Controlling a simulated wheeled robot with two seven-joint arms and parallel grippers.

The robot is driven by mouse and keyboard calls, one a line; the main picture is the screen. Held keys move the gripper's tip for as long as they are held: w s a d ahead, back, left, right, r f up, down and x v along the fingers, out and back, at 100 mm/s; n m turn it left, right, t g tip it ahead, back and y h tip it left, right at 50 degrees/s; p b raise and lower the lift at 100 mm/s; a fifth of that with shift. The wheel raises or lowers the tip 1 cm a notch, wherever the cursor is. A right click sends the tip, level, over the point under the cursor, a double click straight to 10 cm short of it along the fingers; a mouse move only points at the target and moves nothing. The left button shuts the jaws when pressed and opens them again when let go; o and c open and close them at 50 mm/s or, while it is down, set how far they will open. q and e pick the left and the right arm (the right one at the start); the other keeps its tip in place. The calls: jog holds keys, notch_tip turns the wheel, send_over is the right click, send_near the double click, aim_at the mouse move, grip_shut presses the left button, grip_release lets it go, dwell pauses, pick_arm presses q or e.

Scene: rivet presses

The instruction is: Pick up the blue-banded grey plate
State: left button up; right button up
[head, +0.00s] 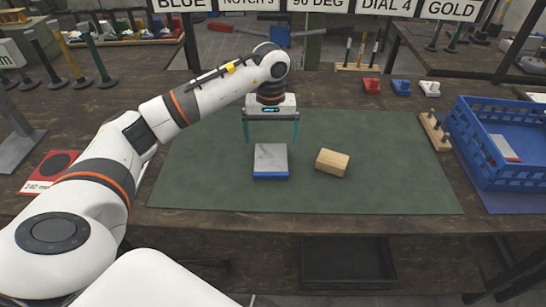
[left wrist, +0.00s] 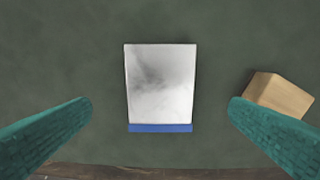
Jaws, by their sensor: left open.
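The blue-banded grey plate (head: 270,159) lies flat on the green mat (head: 390,180), its blue band along the near edge. In the left wrist view the plate (left wrist: 160,85) is near the middle. My left gripper (head: 271,140) is open above and slightly behind the plate, with nothing between its teal fingers. In the left wrist view its fingers (left wrist: 160,105) stand on either side of the plate, apart from it. My right gripper is not in view.
A wooden block (head: 332,162) lies on the mat just right of the plate, near the right finger in the left wrist view (left wrist: 280,96). A blue crate (head: 480,155) and a wooden peg rack (head: 434,130) stand at the right. The mat left of the plate is clear.

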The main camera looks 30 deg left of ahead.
aim_at(271, 158)
pick_arm(q)
notch_tip(271, 158, down, 2)
jog(key=shift+f, duration=0.15)
jog(key=shift+w+f, duration=0.1)
jog(key=shift+f, duration=0.2)
jog(key=f, duration=0.2)
jog(key=f+p, duration=0.1)
jog(key=f, duration=0.1)
jog(key=shift+s+d+f, duration=0.1)
jog(key=shift+s+f, duration=0.05)
jog(key=shift+s, duration=0.05)
jog(key=shift+f, duration=0.4)
jog(key=c, duration=0.3)
jog(key=shift+w+r, duration=0.1)
jog(key=c, duration=1.1)
pick_arm(e)
jog(key=shift+a+r, duration=0.25)
jog(key=shift+r, duration=0.45)
